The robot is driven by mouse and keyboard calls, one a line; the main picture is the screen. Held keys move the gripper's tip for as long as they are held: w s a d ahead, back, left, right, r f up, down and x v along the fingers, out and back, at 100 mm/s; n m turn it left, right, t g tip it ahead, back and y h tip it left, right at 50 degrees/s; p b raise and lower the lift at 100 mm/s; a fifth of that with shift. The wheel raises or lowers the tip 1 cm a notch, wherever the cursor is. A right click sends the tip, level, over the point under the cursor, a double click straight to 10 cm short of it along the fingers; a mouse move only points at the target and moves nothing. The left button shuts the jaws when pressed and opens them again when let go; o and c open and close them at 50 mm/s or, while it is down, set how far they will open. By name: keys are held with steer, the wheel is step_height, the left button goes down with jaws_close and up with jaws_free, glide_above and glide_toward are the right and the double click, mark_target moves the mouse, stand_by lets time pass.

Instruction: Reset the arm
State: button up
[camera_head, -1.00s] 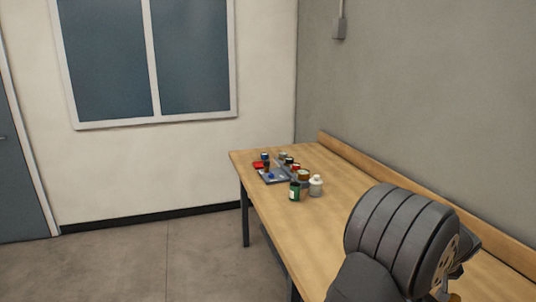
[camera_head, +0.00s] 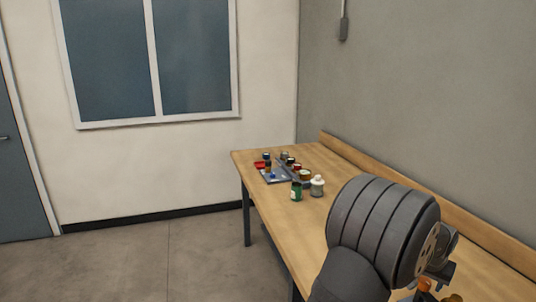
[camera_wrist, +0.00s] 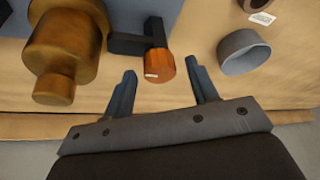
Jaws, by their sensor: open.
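My arm (camera_head: 380,235) stands over the right part of the wooden table in the head view; its gripper end points away and is largely hidden there. In the wrist view my gripper (camera_wrist: 162,84) is open, with its two dark fingers apart and nothing held. An orange-brown knob (camera_wrist: 160,66) on a dark bracket lies just beyond and between the fingertips; I cannot tell the exact gap. A brass-coloured stepped cylinder (camera_wrist: 62,45) is left of the fingers.
A grey ring or cup (camera_wrist: 243,52) is right of the fingers in the wrist view. Jars, a white bottle (camera_head: 317,187), a green jar (camera_head: 296,191) and a grey tray (camera_head: 275,176) stand at the table's far end. The wooden table (camera_head: 270,205) is clear between them and my arm.

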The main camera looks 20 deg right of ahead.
steer(key=shift+w+m+g, duration=0.1)
steer(key=shift+m+g, duration=0.2)
steer(key=shift+m, duration=0.3)
steer(key=shift+o, duration=0.5)
steer(key=o, duration=0.9)
steer(key=shift+o, duration=0.2)
steer(key=s+a+r+m+g, duration=0.1)
steer(key=s+a+r+m, duration=0.1)
steer(key=s+a+r, duration=0.45)
steer(key=s+a+r+m+g, duration=0.1)
steer(key=s+a+r+m, duration=0.2)
steer(key=s+r, duration=0.7)
steer(key=s+x, duration=0.2)
steer(key=x, duration=0.9)
steer(key=shift+d+f+h, duration=0.2)
steer(key=shift+f+h, duration=0.05)
steer(key=shift+h, duration=0.05)
steer(key=shift+r, duration=0.15)
